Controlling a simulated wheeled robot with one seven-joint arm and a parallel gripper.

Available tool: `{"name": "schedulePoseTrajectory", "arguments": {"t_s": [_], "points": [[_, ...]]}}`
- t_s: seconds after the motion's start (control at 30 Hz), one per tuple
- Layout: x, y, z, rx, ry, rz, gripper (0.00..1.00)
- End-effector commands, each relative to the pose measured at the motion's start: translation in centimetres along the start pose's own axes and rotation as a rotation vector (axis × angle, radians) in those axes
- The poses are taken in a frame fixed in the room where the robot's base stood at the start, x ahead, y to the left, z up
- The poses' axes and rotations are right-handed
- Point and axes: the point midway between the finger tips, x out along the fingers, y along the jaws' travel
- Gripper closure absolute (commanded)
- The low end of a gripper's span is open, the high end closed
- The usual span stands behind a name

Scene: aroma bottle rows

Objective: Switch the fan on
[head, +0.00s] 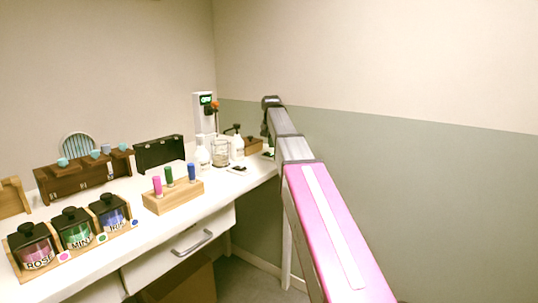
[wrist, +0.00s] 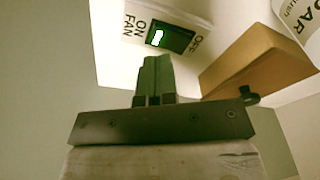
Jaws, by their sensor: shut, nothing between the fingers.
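The fan switch (wrist: 171,38) shows in the wrist view, on a white face marked FAN, ON and OFF. It is a dark green rocker with a bright green patch towards the ON side; OFF is at its right end. My gripper (wrist: 155,58) is shut and empty, its two green-grey fingers side by side with their tips just below the rocker in the picture. I cannot tell whether they touch it. In the head view my arm reaches to the right end of the white counter (head: 125,187); my fingertips are hidden there.
A wooden block (wrist: 257,60) stands close right of my fingers, with a white labelled container (wrist: 298,17) beyond. On the counter are a glass jar (head: 220,153), white bottles (head: 203,155), a wooden rack (head: 174,196) with coloured vials and several labelled jars. The wall is close on the right.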

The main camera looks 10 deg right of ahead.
Motion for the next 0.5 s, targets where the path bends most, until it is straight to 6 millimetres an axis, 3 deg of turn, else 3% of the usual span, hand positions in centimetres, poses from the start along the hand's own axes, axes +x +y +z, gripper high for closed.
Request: {"name": "schedulePoseTrajectory", "arguments": {"t_s": [0.5], "points": [[-3.6,0.0,-0.6,0.000,0.001,0.000,1.00]]}}
